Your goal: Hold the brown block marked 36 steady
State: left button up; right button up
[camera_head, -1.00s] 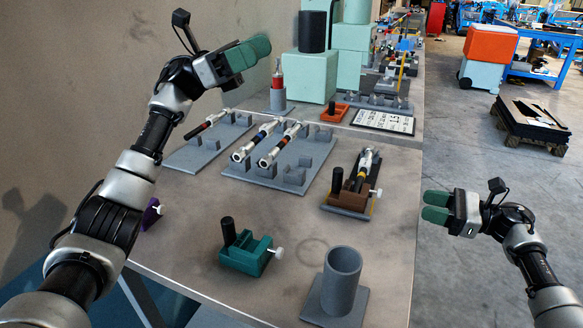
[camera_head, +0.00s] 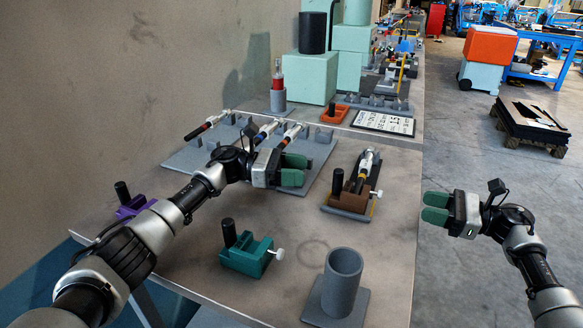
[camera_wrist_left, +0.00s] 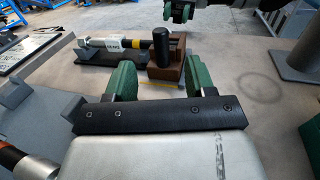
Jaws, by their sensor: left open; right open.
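The brown block (camera_head: 345,198) sits on a grey base plate on the table, with a black upright post and a silver and black tool lying in it. Its number cannot be read. In the left wrist view the brown block (camera_wrist_left: 168,68) is ahead, beyond the open fingers. My left gripper (camera_head: 294,170) is open and empty, left of the block and apart from it; its green fingers also show in the left wrist view (camera_wrist_left: 160,82). My right gripper (camera_head: 436,207) is open and empty, right of the table edge and apart from the block.
A teal block (camera_head: 246,254) and a grey cup (camera_head: 342,277) stand at the table's front. A purple block (camera_head: 135,204) is at the left. A rack (camera_head: 312,177) with tools lies behind my left gripper. A number card (camera_head: 384,123) is at the back.

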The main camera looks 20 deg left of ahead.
aim_at(340, 170)
pick_arm(q)
jog(key=d, duration=0.3)
jog(key=w+d, duration=0.1)
jog(key=d, duration=0.5)
jog(key=shift+w+d+r, duration=0.1)
jog(key=shift+w+d, duration=0.15)
jog(key=shift+d, duration=0.15)
jog(key=shift+c, duration=0.4)
grip_shut()
dwell(0.7)
pick_arm(e)
grip_shut()
dwell(1.7)
